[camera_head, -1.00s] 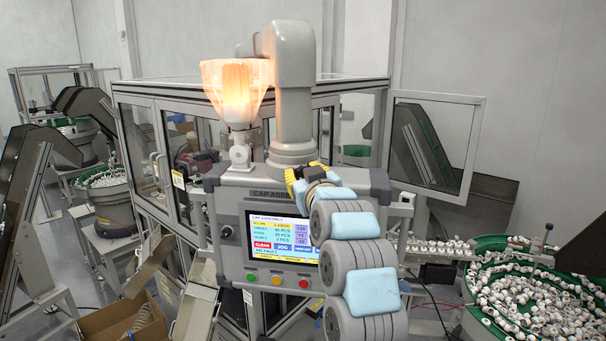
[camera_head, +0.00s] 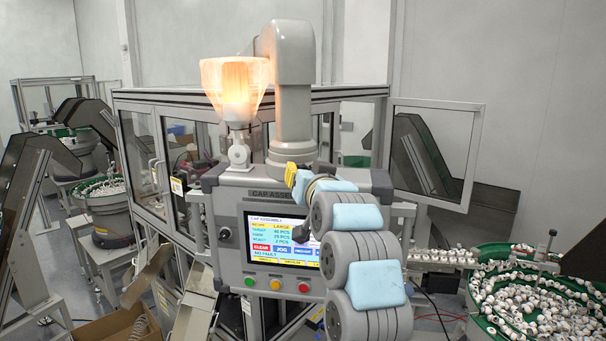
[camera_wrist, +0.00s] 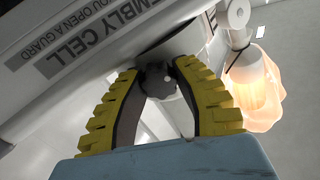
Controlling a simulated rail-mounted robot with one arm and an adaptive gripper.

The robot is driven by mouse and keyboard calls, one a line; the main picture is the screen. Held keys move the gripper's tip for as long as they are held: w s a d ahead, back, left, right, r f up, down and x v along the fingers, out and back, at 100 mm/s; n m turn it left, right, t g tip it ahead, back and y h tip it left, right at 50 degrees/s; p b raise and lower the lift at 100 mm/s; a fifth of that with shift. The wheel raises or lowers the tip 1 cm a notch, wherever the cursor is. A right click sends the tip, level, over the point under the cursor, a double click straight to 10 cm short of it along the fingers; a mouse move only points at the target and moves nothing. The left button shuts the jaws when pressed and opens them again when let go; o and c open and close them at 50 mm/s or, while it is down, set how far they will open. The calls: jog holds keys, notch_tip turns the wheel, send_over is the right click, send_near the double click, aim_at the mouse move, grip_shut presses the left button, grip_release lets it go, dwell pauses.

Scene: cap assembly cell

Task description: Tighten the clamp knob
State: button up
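A dark grey round knob (camera_wrist: 160,82), seemingly the clamp knob, shows in the wrist view under the edge of the machine's control panel housing. My gripper (camera_wrist: 157,72) has its two yellow ribbed fingers apart, one on each side of the knob. The tips reach its edges, but I cannot tell whether they touch it. In the head view my gripper (camera_head: 293,175) is at the top of the panel, by the foot of the grey support arm (camera_head: 293,110). The knob is hidden there.
The control panel (camera_head: 230,250) has a lit screen (camera_head: 280,240) partly covered by my arm. A glowing lamp (camera_head: 236,88) stands left of the support arm. A guard door (camera_head: 440,100) is open at right. A bowl feeder (camera_head: 490,325) with many caps is at lower right.

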jog(key=o, duration=0.5)
jog(key=shift+v, duration=6.05)
